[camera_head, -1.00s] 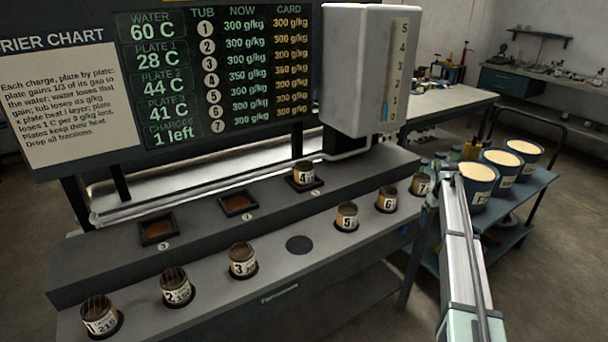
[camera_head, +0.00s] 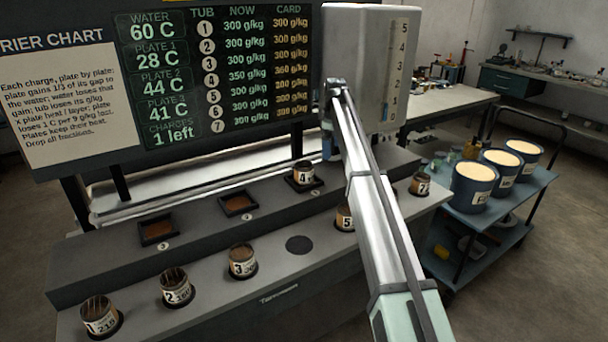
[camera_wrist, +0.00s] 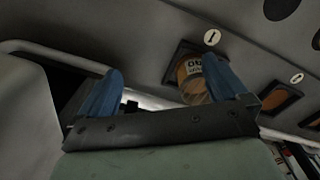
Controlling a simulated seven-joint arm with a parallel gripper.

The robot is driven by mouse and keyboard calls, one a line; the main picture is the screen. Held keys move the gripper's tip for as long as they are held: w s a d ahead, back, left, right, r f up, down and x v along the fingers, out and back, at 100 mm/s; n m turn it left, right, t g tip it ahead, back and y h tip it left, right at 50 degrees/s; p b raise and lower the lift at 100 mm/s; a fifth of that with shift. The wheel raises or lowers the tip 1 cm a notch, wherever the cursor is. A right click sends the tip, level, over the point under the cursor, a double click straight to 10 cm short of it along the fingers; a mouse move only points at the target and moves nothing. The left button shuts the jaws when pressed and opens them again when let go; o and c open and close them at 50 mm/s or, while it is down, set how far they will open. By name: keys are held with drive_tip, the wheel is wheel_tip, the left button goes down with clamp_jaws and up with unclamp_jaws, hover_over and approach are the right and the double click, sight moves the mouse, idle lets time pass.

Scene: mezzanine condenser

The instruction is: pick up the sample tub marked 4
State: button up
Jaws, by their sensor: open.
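The sample tub marked 4 (camera_head: 304,174) is a small brown tub with a white label. It stands upright on a dark square plate at the right end of the upper ledge. In the wrist view a tub (camera_wrist: 187,80), apparently the same one, sits on a dark square plate, partly hidden by the right finger. My gripper (camera_wrist: 165,90) has two blue fingers spread wide, with no tub between them. In the head view my arm reaches up across the bench, and its end is just right of tub 4; the fingers are hard to make out there.
Tubs 1 (camera_head: 100,318), 2 (camera_head: 177,288) and 3 (camera_head: 242,262) stand on the lower ledge, left of an empty round recess (camera_head: 299,245). Tub 5 (camera_head: 344,218) is partly behind my arm; tub 7 (camera_head: 420,185) is right. A pale gauge housing (camera_head: 350,50) hangs close by.

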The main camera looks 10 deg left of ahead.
sight(304, 164)
drive_tip(key=s+a+r+n, duration=0.3)
drive_tip(key=a+r, duration=0.1)
drive_tip(key=a, duration=0.6)
drive_tip(key=f, duration=1.4)
drive_tip(key=shift+s+d, duration=0.1)
drive_tip(key=shift+d, duration=0.1)
drive_tip(key=c, duration=1.3)
drive_tip(key=shift+c, duration=0.7)
drive_tip(key=shift+r, duration=0.1)
drive_tip(key=shift+r, duration=0.15)
